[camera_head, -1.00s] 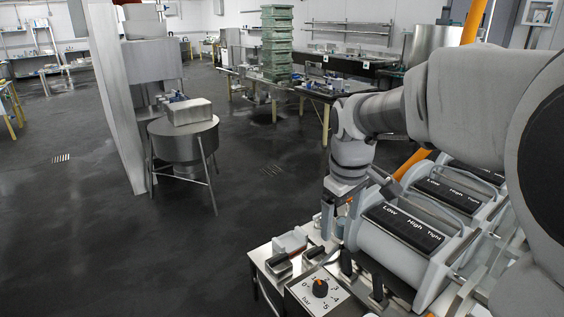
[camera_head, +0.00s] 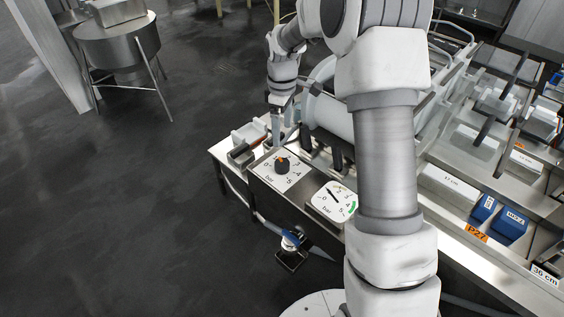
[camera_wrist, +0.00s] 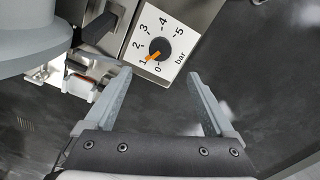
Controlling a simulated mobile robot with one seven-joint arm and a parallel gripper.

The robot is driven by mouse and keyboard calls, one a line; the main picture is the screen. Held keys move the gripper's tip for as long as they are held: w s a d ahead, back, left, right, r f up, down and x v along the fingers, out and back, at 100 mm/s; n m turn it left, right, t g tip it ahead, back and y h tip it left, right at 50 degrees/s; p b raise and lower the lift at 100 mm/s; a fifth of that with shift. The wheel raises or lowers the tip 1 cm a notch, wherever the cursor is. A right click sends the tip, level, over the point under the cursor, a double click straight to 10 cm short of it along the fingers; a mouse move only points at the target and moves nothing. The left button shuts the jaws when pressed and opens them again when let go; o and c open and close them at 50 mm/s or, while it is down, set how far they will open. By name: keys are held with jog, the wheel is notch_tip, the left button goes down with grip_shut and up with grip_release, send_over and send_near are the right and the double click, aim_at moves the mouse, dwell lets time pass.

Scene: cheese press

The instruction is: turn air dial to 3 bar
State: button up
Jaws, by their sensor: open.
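The air dial's black knob (camera_head: 282,166) sits on a white square scale plate (camera_head: 292,183) marked 0 to 5 bar, on the front of the press console. In the wrist view the knob (camera_wrist: 160,48) carries an orange pointer (camera_wrist: 152,56), which points close to the 1 mark. My gripper (camera_wrist: 158,74) is open and empty, its two fingers spread wide apart below the dial in that view. The fingers do not touch the knob.
A blue-topped fitting (camera_head: 291,240) is below the console. Open dark floor (camera_head: 130,200) lies to the left.

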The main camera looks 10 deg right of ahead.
aim_at(282, 162)
notch_tip(282, 162, down, 13)
jog(key=shift+r+b, duration=0.2)
jog(key=shift+b, duration=1.05)
jog(key=c, duration=1.4)
